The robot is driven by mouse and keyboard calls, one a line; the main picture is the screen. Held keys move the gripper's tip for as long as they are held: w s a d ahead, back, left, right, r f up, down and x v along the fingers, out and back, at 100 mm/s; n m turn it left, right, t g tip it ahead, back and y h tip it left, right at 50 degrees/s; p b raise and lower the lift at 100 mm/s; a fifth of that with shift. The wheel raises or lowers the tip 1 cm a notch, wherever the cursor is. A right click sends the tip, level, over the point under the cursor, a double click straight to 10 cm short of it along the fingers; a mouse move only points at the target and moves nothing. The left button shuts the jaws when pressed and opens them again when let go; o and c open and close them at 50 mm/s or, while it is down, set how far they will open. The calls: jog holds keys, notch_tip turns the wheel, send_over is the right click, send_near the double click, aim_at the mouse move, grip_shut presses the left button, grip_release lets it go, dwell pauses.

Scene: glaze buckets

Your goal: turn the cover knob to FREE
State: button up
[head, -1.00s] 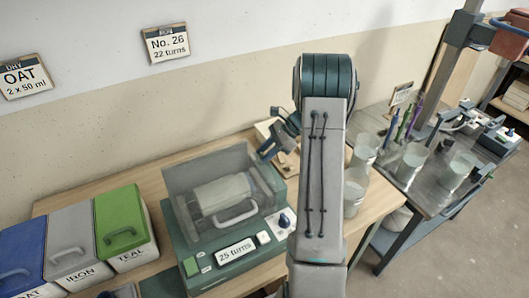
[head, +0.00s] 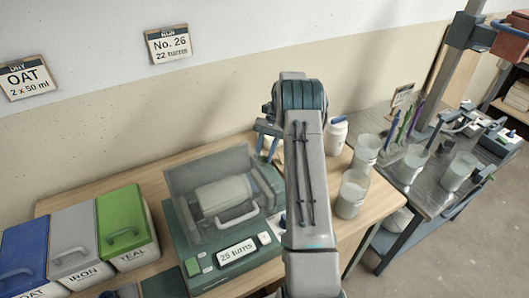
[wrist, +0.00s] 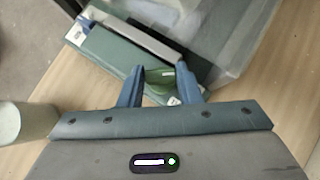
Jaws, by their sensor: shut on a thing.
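The green machine (head: 205,268) stands on the wooden table, with a clear cover (head: 195,172) over a pale jar (head: 224,193). Its display (head: 237,252) seems to read 25 turns. The cover knob (head: 283,221) is at the machine's right front, partly hidden by my arm; its setting cannot be read. My gripper (wrist: 160,70) has its two blue fingers closed on a small green thing (wrist: 160,77), which I cannot identify. In the head view my gripper (head: 267,143) is behind the machine's right side, apart from the knob. The wrist view shows the machine (wrist: 120,58) beyond the fingers.
Blue, grey and green lidded bins (head: 122,230) stand left of the machine. Several jars and cups (head: 352,195) stand right of my arm; a pale jar (wrist: 12,122) is at the left in the wrist view. A metal bench (head: 430,195) adjoins at right.

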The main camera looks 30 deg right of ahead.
jog(key=shift+n+g+h, duration=0.3)
jog(key=shift+n+g, duration=0.1)
jog(key=shift+n, duration=0.3)
jog(key=o, duration=1)
jog(key=shift+a, duration=0.1)
